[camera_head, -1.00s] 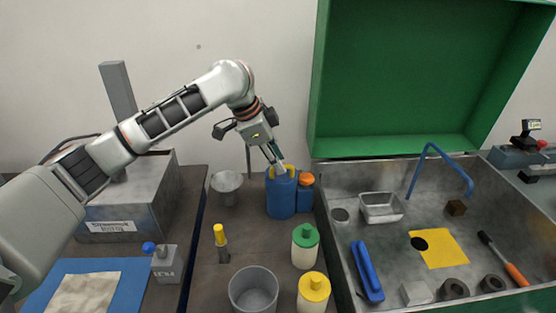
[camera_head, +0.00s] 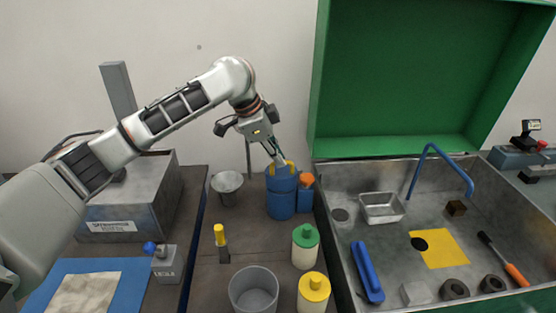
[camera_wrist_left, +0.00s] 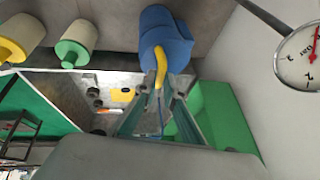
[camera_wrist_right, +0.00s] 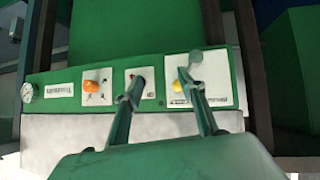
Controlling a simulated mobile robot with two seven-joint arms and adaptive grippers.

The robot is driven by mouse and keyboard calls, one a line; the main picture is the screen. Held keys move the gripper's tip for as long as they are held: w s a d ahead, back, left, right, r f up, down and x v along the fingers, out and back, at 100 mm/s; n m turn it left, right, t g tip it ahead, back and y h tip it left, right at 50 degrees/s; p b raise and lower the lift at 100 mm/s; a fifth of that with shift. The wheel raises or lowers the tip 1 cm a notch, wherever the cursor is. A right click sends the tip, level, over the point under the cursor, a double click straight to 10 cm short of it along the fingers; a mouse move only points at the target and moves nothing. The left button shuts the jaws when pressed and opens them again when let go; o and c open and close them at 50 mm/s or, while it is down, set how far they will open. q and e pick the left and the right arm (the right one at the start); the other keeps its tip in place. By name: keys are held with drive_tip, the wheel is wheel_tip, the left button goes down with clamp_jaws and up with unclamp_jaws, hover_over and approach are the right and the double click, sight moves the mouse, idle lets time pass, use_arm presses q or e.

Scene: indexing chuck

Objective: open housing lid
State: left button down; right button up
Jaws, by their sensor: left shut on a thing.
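The large green lid (camera_head: 410,85) stands raised behind the open grey metal housing (camera_head: 330,235) in the head view. My left gripper (camera_head: 279,162) is over the blue container (camera_head: 281,200), left of the housing. It is shut on the container's yellow handle (camera_head: 287,166); the handle also shows between the fingers in the left wrist view (camera_wrist_left: 160,65). My left gripper is apart from the green lid. My right gripper (camera_wrist_right: 162,80) is open, with its fingers apart in front of a green control panel (camera_wrist_right: 60,93). It is outside the head view.
A smaller blue container (camera_head: 305,195) stands close beside the held one. A funnel (camera_head: 227,183), a green-capped bottle (camera_head: 305,250), a yellow-capped bottle (camera_head: 314,293) and a grey cup (camera_head: 254,292) stand nearby. The housing floor holds a metal tray (camera_head: 381,207) and a blue bar (camera_head: 367,272).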

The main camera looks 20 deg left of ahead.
use_arm(q)
drive_tip(key=w, duration=0.1)
drive_tip(key=w+a+r, duration=0.1)
drive_tip(key=w, duration=0.1)
drive_tip(key=shift+a+r, duration=0.2)
drive_tip(key=shift+r, duration=0.05)
drive_tip(key=shift+w+a+r, duration=0.15)
drive_tip(key=shift+w+a, duration=0.15)
drive_tip(key=shift+w, duration=0.5)
drive_tip(key=shift+w+a+r, duration=0.1)
drive_tip(key=shift+w+a, duration=0.2)
drive_tip(key=shift+w, duration=0.5)
drive_tip(key=c, duration=2.1)
unclamp_jaws()
drive_tip(key=shift+c, duration=0.2)
drive_tip(key=v, duration=1.2)
